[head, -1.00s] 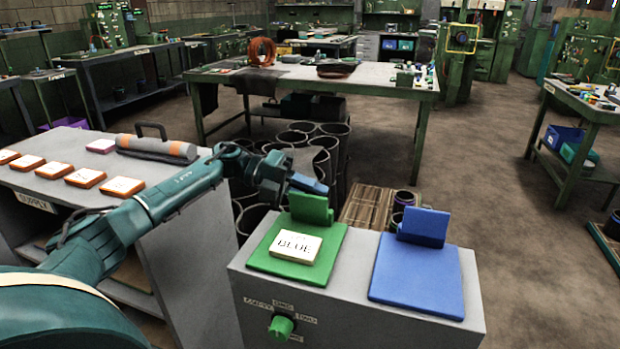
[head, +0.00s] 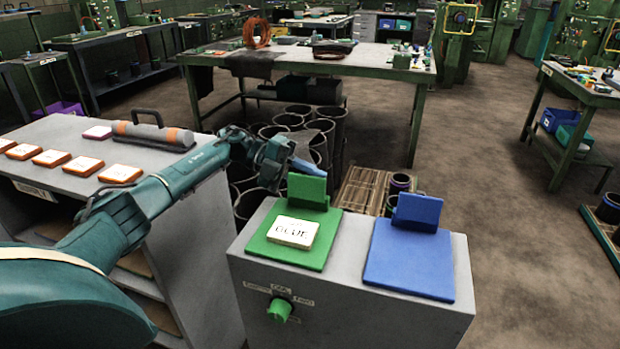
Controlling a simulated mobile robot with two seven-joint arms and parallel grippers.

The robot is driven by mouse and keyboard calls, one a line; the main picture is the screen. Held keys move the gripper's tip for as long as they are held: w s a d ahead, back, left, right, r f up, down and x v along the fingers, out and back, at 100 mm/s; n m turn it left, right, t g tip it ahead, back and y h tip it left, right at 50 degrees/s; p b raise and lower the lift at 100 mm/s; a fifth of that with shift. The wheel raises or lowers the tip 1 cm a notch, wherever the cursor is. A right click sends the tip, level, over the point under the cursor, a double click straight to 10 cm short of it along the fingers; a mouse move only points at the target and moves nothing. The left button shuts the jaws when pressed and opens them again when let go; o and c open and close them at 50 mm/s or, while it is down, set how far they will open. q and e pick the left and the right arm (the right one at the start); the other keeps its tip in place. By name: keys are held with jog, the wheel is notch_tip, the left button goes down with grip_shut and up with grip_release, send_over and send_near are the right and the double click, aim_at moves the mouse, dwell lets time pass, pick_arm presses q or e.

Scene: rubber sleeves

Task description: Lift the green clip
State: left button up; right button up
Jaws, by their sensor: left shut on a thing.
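The green clip (head: 307,190) is an upright green plate at the back edge of a green pad (head: 286,252) on a grey box. A white tile marked BLUE (head: 293,231) lies on that pad in front of the clip. My left gripper (head: 306,168) reaches in from the left, its blue tip at the clip's top edge. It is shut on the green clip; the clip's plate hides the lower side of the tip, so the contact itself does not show. The clip's foot appears to be on the pad. My right gripper is out of view.
A blue pad (head: 408,262) with an upright blue clip (head: 417,212) is to the right on the same box. A green knob (head: 280,309) is on its front. A supply shelf (head: 75,143) with labelled tiles is at left. Dark bins (head: 298,130) stand behind.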

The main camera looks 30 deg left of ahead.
pick_arm(q)
jog(key=o, duration=0.9)
jog(key=shift+a, duration=0.1)
jog(key=shift+b+v, duration=1.65)
jog(key=shift+v, duration=4.85)
